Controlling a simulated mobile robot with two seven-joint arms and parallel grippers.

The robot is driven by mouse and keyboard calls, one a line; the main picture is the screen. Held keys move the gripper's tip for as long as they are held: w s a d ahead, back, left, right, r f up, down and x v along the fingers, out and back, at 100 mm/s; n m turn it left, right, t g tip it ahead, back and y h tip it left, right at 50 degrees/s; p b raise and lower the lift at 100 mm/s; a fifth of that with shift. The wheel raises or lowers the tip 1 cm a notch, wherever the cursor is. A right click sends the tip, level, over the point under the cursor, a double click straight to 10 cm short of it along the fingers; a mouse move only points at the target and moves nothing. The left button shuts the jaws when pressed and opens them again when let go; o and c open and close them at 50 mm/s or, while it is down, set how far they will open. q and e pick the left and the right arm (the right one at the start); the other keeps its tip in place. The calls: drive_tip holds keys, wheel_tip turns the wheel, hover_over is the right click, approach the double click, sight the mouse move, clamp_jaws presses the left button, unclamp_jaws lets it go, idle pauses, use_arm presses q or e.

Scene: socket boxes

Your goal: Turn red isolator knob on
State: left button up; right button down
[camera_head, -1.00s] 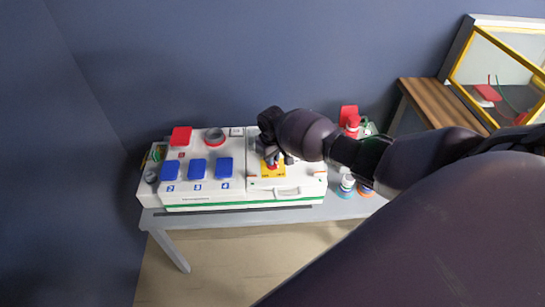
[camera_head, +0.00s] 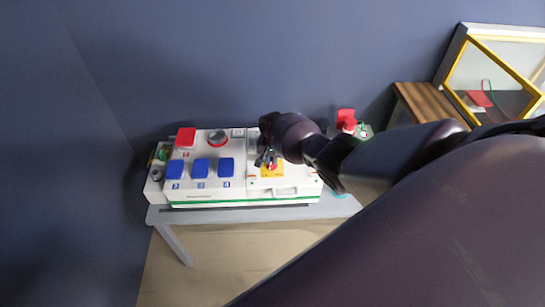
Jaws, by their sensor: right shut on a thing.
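The red isolator knob (camera_head: 274,164) sits on a yellow plate (camera_head: 272,172) on the right part of the white socket box (camera_head: 248,189). My right gripper (camera_head: 268,161) reaches down over the plate from the right and is shut on the knob. Its fingers and wrist hide part of the knob, so I cannot tell the knob's exact angle. My left gripper is not in view.
Blue socket covers (camera_head: 201,168) and a raised red cover (camera_head: 186,137) are on the box's left part. A grey table (camera_head: 220,214) carries the box. Red connectors (camera_head: 347,119) stand right of it, partly behind my arm. A yellow-framed case (camera_head: 490,75) is at far right.

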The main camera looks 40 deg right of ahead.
drive_tip(key=m, duration=0.2)
drive_tip(key=shift+m+p, duration=0.3)
drive_tip(key=shift+s+m, duration=0.1)
drive_tip(key=shift+m, duration=0.9)
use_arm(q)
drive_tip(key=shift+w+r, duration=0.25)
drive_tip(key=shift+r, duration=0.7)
use_arm(e)
drive_tip(key=shift+m, duration=0.5)
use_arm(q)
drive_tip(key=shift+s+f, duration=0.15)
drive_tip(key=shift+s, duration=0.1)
use_arm(e)
drive_tip(key=c, duration=1.1)
unclamp_jaws()
drive_tip(key=shift+c, duration=0.2)
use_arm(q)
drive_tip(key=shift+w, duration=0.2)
